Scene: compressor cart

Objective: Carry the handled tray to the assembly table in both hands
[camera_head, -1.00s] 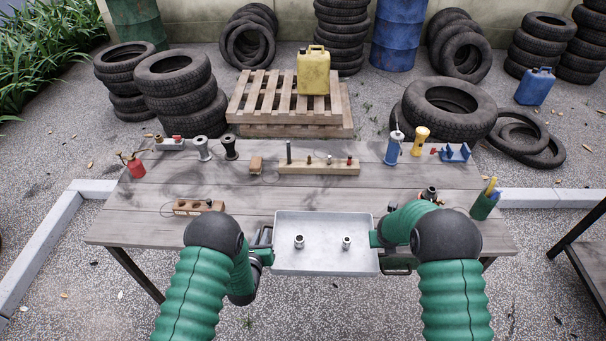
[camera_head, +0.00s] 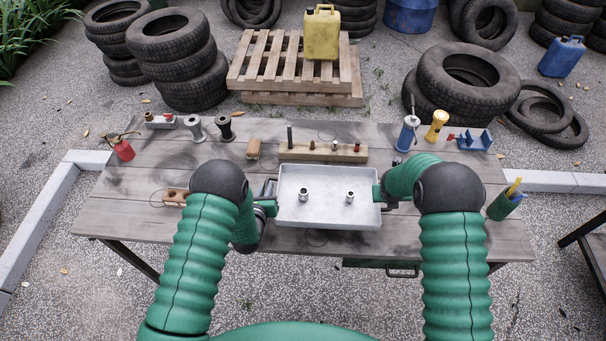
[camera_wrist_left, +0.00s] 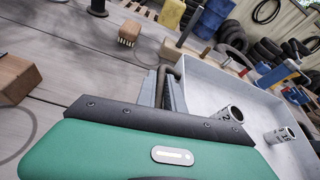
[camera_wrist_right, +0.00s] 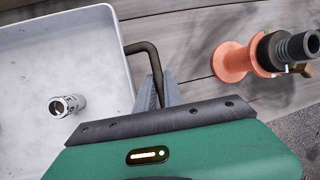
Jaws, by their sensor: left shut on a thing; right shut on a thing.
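The grey handled tray (camera_head: 328,215) is over the wooden assembly table (camera_head: 130,205), near its front edge, and looks level. I cannot tell whether it touches the tabletop. Two metal sockets stand in it, a left one (camera_head: 303,194) and a right one (camera_head: 350,196). My left gripper (camera_head: 270,200) is shut on the tray's left handle, whose dark bar (camera_wrist_left: 172,72) shows in the left wrist view. My right gripper (camera_wrist_right: 160,95) is shut on the right handle (camera_wrist_right: 150,55); in the head view my arm partly hides it.
A wooden block with pegs (camera_head: 322,151) lies just behind the tray. A holed wooden block (camera_head: 176,197) sits left of my left arm. A blue bottle (camera_head: 407,133), a yellow torch (camera_head: 436,125) and a green cup (camera_head: 503,206) stand on the right. An orange spool (camera_wrist_right: 232,62) is right of the tray.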

